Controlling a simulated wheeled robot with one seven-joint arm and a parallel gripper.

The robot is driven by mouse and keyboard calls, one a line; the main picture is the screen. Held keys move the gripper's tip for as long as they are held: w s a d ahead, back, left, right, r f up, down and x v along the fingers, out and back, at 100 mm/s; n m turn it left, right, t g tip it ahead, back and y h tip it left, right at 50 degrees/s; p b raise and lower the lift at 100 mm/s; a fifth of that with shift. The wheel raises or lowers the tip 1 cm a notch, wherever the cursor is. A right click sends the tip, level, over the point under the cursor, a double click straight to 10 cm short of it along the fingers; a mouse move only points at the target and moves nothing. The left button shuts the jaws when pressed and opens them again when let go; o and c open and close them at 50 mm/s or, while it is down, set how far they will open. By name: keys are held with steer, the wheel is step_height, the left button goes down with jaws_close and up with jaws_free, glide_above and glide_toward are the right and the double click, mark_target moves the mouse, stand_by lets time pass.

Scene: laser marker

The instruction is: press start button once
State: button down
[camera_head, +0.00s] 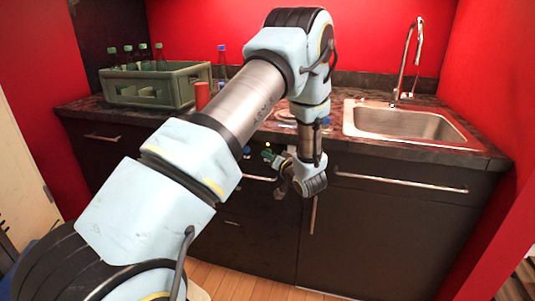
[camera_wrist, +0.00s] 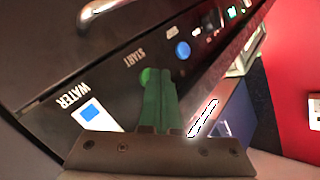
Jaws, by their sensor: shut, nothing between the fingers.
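A dark panel (camera_wrist: 110,75) fills the left and middle of the wrist view, with the label START (camera_wrist: 134,60) on it. Just by that label is a bright green round start button (camera_wrist: 147,75), partly covered by my fingertips. My gripper (camera_wrist: 160,76) is shut and empty, its green fingers side by side and their tips over or right beside the button. I cannot tell whether they touch it. In the head view my gripper (camera_head: 269,156) is small, in front of the dark cabinet fronts, and the button cannot be made out.
A metal handle (camera_wrist: 103,8) lies at the top left. In the head view, a green crate (camera_head: 150,90) with bottles stands left on the counter and a sink (camera_head: 400,122) lies right.

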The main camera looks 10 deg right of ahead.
steer(key=shift+s+a, duration=0.3)
steer(key=shift+s, duration=0.25)
steer(key=shift+s, duration=0.1)
steer(key=s+a, duration=0.1)
steer(key=s, duration=0.1)
steer(key=s+a+p, duration=0.1)
steer(key=s, duration=0.1)
steer(key=shift+s+a, duration=0.1)
steer(key=shift+a, duration=0.05)
stand_by(0.5)
steer(key=a+r+n+g+h, duration=0.2)
steer(key=a+r+g+h, duration=0.3)
steer(key=g, duration=0.1)
steer(key=s+a+r+g+p, duration=0.1)
steer(key=s+a+r+g, duration=0.2)
steer(key=s+a, duration=0.5)
steer(key=s+a+r+g+p, duration=0.1)
steer(key=s+a+r+g, duration=0.2)
steer(key=s+a+g, duration=0.2)
steer(key=s+a, duration=0.3)
steer(key=s, duration=0.4)
steer(key=shift+n, duration=0.4)
